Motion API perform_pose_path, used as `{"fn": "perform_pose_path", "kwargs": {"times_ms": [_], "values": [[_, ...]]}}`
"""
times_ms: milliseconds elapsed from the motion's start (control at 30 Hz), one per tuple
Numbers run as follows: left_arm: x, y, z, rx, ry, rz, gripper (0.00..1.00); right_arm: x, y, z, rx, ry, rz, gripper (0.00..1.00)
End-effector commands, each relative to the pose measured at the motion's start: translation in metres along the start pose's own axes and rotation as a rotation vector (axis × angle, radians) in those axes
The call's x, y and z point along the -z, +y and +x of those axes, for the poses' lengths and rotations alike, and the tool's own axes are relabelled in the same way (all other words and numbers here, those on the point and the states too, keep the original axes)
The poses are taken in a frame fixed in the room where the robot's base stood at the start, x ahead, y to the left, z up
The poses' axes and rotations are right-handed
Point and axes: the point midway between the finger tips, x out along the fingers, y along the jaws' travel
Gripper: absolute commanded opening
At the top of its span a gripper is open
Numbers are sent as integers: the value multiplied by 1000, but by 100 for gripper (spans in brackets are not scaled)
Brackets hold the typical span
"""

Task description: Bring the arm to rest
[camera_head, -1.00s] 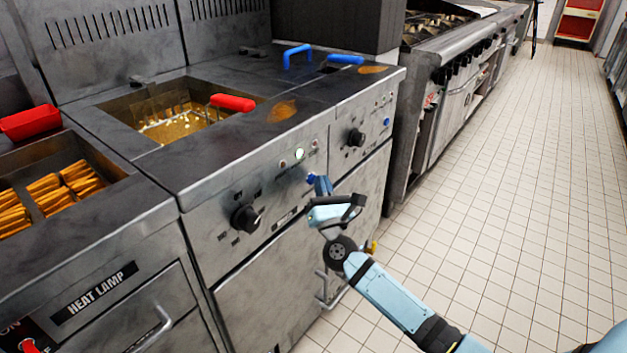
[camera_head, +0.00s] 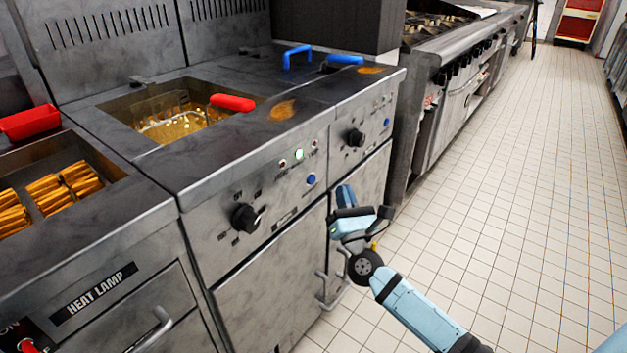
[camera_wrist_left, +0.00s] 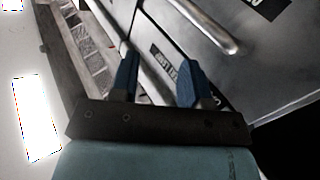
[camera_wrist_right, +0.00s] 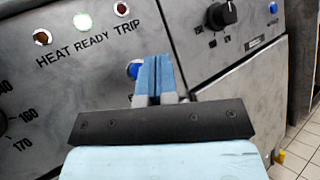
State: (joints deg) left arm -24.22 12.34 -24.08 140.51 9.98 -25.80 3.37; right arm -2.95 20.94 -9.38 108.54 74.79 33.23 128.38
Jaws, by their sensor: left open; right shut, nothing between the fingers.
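My right gripper (camera_head: 346,195) is in front of the fryer's front panel, below and to the right of a blue button (camera_head: 311,180), and apart from it in the head view. Its blue fingers are shut together and empty in the right wrist view (camera_wrist_right: 155,76), where they partly cover the blue button (camera_wrist_right: 133,70). My left gripper shows only in the left wrist view (camera_wrist_left: 157,80). Its blue fingers are apart and empty, in front of a steel front with a label and a bar handle (camera_wrist_left: 205,22).
The fryer (camera_head: 250,155) has a basket with a red handle (camera_head: 232,102) in its left well, and a blue handle (camera_head: 298,55) at its right well. Fries (camera_head: 65,188) lie in the heat lamp station at left. The tiled floor (camera_head: 500,200) at right is clear.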

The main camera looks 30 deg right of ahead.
Motion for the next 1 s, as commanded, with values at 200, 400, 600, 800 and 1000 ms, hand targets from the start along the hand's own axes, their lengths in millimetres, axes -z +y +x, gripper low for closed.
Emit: {"fn": "perform_pose_path", "kwargs": {"times_ms": [200, 400, 600, 800, 1000], "values": [[0, 0, 0, 0, 0, 0, 43, -4, -2, -4, -1, -1, 0, 0], [0, 0, 0, 0, 0, 0, 43, -3, -2, -3, -1, -1, 0, 0], [0, 0, 0, 0, 1, 0, 43, -4, -1, -4, -4, 0, -6, 0], [11, 2, -1, 3, 24, 1, 43, -18, 41, -27, -135, -3, -295, 0], [30, 5, -2, 8, 77, 2, 43, -52, 124, -82, -397, -123, -978, 0]]}}
